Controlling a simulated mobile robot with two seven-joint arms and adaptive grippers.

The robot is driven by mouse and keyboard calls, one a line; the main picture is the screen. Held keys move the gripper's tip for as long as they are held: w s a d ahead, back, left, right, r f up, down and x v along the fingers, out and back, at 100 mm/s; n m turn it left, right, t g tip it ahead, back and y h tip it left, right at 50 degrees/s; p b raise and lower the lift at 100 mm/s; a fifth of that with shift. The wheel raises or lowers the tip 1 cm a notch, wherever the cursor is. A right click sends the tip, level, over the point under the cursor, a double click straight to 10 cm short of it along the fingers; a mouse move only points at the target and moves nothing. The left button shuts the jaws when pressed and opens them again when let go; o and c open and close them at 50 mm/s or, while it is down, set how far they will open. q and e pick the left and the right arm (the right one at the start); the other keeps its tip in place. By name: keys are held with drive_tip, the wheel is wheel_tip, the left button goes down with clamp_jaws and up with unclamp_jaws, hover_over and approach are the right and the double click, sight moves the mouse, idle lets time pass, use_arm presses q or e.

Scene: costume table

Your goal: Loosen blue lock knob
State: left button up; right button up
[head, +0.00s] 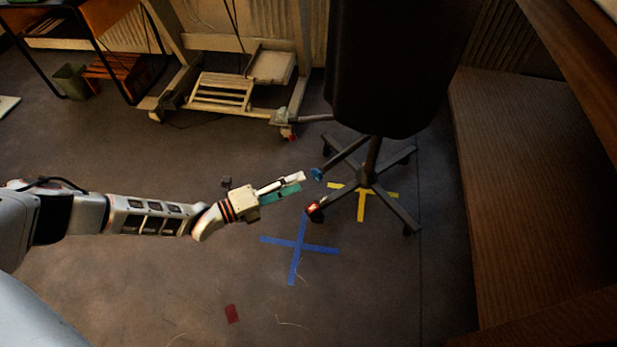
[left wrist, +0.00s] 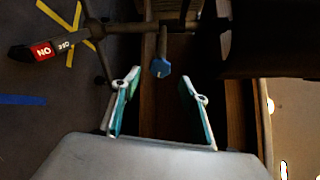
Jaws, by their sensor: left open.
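The blue lock knob (head: 317,174) sits on the end of a dark bar under the dark chair-like stand (head: 400,70). In the left wrist view the knob (left wrist: 161,68) is a faceted blue piece just beyond the fingertips, between their lines. My left gripper (head: 290,187) reaches in from the left, its fingers pointing at the knob. In the left wrist view my left gripper (left wrist: 158,85) is open, with nothing between its fingers. It appears apart from the knob. My right gripper is in neither view.
A red "ON" and "OFF" pedal (left wrist: 50,48) is on one leg of the stand. Blue tape (head: 299,246) and yellow tape (head: 361,203) mark the floor. A wooden bench (head: 520,200) stands at right. A wheeled frame (head: 222,92) stands behind. The floor in front is mostly clear.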

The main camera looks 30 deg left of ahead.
use_arm(q)
drive_tip(key=shift+v, duration=2.25)
